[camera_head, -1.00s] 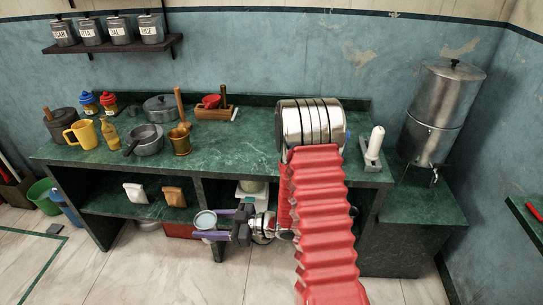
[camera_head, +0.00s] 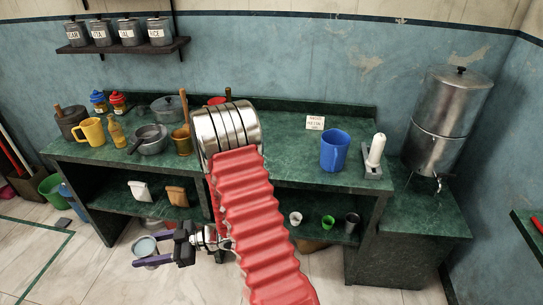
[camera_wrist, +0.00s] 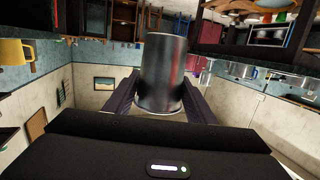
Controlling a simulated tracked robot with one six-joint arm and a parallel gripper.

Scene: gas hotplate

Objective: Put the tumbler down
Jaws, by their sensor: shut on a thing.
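My gripper (camera_head: 160,248) has purple fingers and is shut on a metal tumbler (camera_head: 145,246). It holds the tumbler in front of the lower shelf, over the floor area, at the lower left of the head view. In the wrist view the shiny grey tumbler (camera_wrist: 163,75) stands between the two fingers (camera_wrist: 160,98). I cannot tell its exact height above the floor. My red arm cover hides part of the counter and shelf behind it.
The green counter (camera_head: 285,155) carries a blue mug (camera_head: 334,151), a sign (camera_head: 315,122), a yellow mug (camera_head: 92,132) and a saucepan (camera_head: 150,140). White (camera_head: 295,218), green (camera_head: 328,222) and dark (camera_head: 351,221) cups stand on the lower shelf. The counter left of the blue mug is clear.

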